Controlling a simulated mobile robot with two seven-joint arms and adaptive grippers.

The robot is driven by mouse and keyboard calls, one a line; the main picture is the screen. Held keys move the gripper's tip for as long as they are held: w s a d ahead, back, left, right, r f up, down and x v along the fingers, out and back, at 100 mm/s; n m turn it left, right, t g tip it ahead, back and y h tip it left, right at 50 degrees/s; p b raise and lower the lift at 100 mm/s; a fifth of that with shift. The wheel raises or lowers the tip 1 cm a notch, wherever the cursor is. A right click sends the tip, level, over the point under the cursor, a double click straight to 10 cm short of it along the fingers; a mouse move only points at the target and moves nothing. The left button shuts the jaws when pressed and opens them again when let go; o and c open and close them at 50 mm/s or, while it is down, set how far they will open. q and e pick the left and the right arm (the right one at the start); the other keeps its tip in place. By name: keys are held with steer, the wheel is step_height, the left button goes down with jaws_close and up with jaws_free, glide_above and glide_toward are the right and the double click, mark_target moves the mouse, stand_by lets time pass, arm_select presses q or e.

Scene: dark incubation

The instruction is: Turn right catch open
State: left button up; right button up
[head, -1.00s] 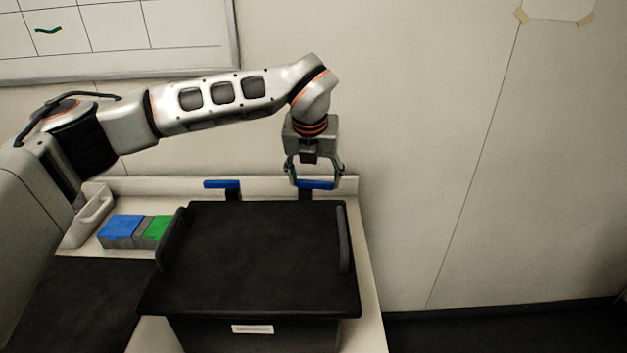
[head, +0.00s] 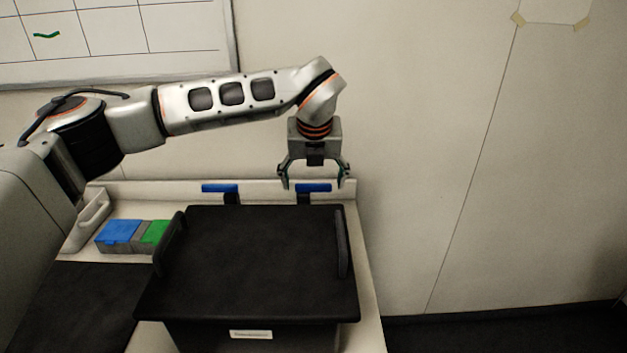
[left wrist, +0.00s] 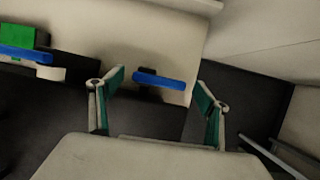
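The right catch (head: 313,188) is a blue bar on a dark post behind the black box (head: 250,335), lying crosswise. It also shows in the left wrist view (left wrist: 160,82), between the finger pads. The left catch (head: 220,188) is a similar blue bar, also crosswise. My left gripper (head: 314,180) points down just above the right catch with its fingers spread wide, one beyond each end of the bar. It holds nothing. My right gripper is out of view.
The black lid (head: 255,255) has a raised handle on each side. A blue block (head: 118,232) and a green block (head: 155,232) stand left of the box. The wall is close behind the bench; a whiteboard (head: 150,35) hangs upper left.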

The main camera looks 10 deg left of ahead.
arm_select(q)
steer(key=shift+r, duration=0.1)
steer(key=v, duration=1.1)
steer(key=shift+s+r, duration=0.2)
steer(key=shift+r, duration=0.15)
